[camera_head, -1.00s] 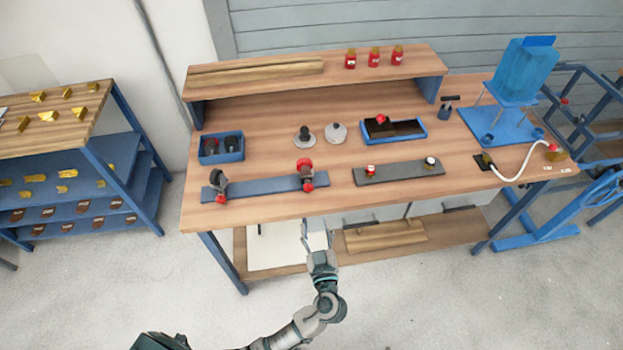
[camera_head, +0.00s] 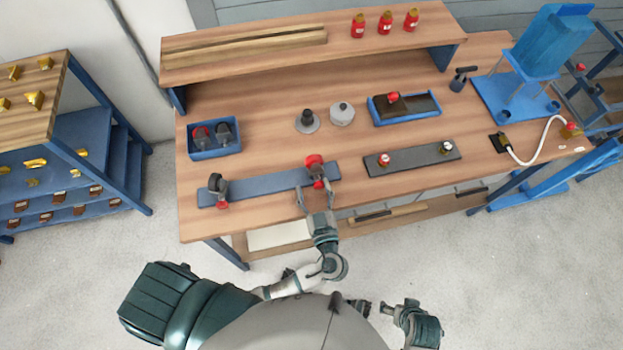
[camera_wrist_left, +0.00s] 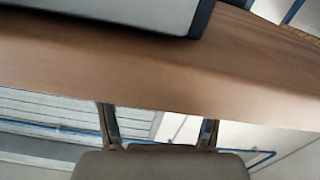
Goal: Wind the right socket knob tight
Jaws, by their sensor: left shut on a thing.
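A blue-grey bar (camera_head: 265,184) lies near the bench's front edge with a dark socket at each end. The right socket has a red top and a red knob (camera_head: 318,181) low on its front. The left socket (camera_head: 217,189) has a similar red knob. My left gripper (camera_head: 316,192) reaches in from the front with its fingers spaced around the right knob, shut on it. In the left wrist view its fingers (camera_wrist_left: 158,125) stand apart at the bench edge; the knob cannot be made out there. Parts of my right arm show at the bottom; its jaws are unclear.
A grey plate (camera_head: 415,159) with two small knobs lies to the right. Behind are a blue bin (camera_head: 214,153), two round grey parts and a blue tray (camera_head: 375,119). A white cable (camera_head: 537,152) lies at the bench's right end. Red bottles (camera_head: 385,23) stand on the shelf.

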